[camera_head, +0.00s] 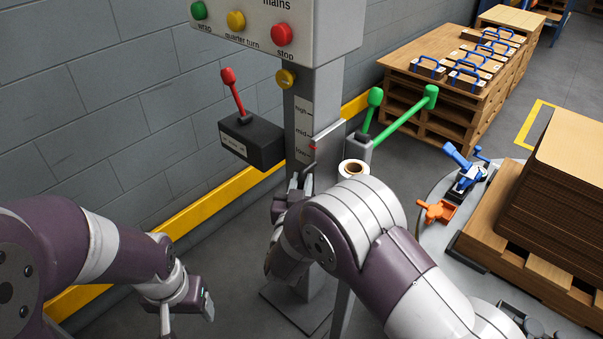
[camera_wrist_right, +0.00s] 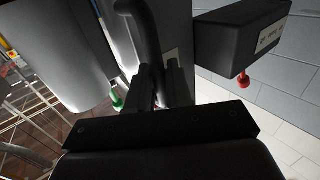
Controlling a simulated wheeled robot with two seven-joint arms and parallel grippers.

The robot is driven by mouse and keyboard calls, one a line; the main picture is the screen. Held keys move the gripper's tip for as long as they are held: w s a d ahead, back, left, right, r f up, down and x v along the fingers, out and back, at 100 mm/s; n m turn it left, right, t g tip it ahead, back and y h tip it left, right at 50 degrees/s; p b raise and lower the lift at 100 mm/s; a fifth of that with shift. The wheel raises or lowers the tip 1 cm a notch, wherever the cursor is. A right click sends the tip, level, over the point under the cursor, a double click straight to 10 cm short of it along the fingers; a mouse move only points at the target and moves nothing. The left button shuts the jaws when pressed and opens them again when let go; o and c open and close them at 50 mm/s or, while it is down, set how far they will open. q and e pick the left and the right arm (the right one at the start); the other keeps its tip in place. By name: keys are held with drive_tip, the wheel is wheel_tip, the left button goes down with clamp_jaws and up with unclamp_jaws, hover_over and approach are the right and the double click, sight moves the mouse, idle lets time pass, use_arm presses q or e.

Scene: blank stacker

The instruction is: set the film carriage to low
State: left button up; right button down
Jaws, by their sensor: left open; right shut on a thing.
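The film carriage (camera_head: 330,134) is on the grey mast (camera_head: 328,90), beside a white scale (camera_head: 303,117) marked high, mid and low. Its red pointer (camera_head: 313,147) is between the mid and low marks, though exactly where is hard to tell. A white film roll (camera_head: 353,168) is at the carriage's right. My right gripper (camera_head: 300,183) is at the mast just below the scale, partly hidden by my arm. In the right wrist view its fingers (camera_wrist_right: 160,88) are shut on a dark curved handle (camera_wrist_right: 143,30). My left gripper (camera_head: 186,312) is open and empty at lower left, away from the mast.
A dark box (camera_head: 250,142) with a red lever (camera_head: 233,90) projects left of the mast. Green-ended levers (camera_head: 405,112) are at its right. A control box (camera_head: 285,15) with buttons is above. A stacked pallet (camera_head: 560,180) stands right. A yellow rail (camera_head: 215,203) runs along the wall.

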wheel_tip(320, 180, down, 4)
drive_tip(key=shift+f+b, duration=0.1)
drive_tip(key=shift+b, duration=0.45)
use_arm(q)
wheel_tip(320, 180, down, 2)
drive_tip(key=shift+f, duration=0.1)
use_arm(e)
drive_tip(key=shift+s+f, duration=0.1)
drive_tip(key=shift+f, duration=0.15)
drive_tip(key=c, duration=1.2)
unclamp_jaws()
drive_tip(key=shift+f, duration=0.1)
